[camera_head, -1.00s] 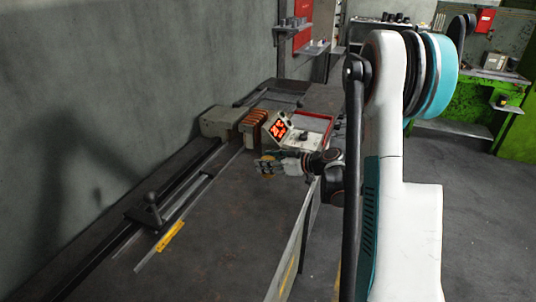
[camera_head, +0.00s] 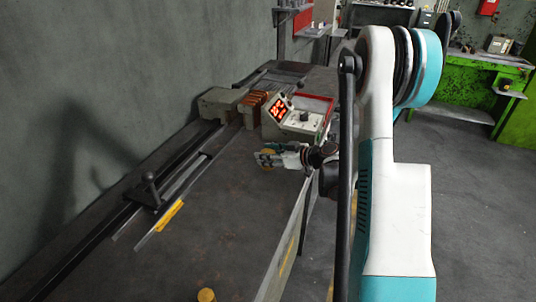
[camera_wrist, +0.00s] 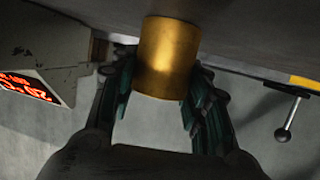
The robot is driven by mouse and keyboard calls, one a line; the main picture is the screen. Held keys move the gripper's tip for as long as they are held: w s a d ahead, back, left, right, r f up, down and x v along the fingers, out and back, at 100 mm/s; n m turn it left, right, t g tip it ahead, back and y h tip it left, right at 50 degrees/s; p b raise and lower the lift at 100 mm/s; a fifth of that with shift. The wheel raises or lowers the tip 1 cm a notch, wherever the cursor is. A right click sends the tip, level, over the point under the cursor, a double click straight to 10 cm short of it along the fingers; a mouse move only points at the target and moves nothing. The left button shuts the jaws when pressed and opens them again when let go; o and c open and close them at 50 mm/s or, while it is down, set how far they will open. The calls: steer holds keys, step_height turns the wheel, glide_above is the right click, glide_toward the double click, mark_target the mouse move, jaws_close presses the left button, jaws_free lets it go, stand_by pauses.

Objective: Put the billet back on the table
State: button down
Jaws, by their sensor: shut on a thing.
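My gripper (camera_head: 264,158) is shut on a gold cylindrical billet. In the wrist view the billet (camera_wrist: 168,58) stands out between the two dark fingers (camera_wrist: 160,82), with its far end in front of the grey table surface. I cannot tell whether it touches the table (camera_head: 215,225). In the head view my gripper is over the right part of the table, in front of the control box, with the billet small and partly hidden by the fingers. Another gold round piece (camera_head: 206,295) is on the table at the bottom picture edge.
A control box (camera_head: 297,117) with a lit red display is behind my gripper, beside copper-coloured blocks (camera_head: 256,106). A rail with a dark lever (camera_head: 148,187) and a yellow strip (camera_head: 168,215) lie on the left. The middle of the table is clear.

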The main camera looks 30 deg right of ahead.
steer(key=c, duration=0.9)
jaws_free()
steer(key=shift+s+r, duration=0.15)
steer(key=shift+r, duration=0.05)
steer(key=p+v, duration=0.3)
steer(key=v, duration=0.8)
steer(key=shift+s+d, duration=0.15)
steer(key=shift+s, duration=0.15)
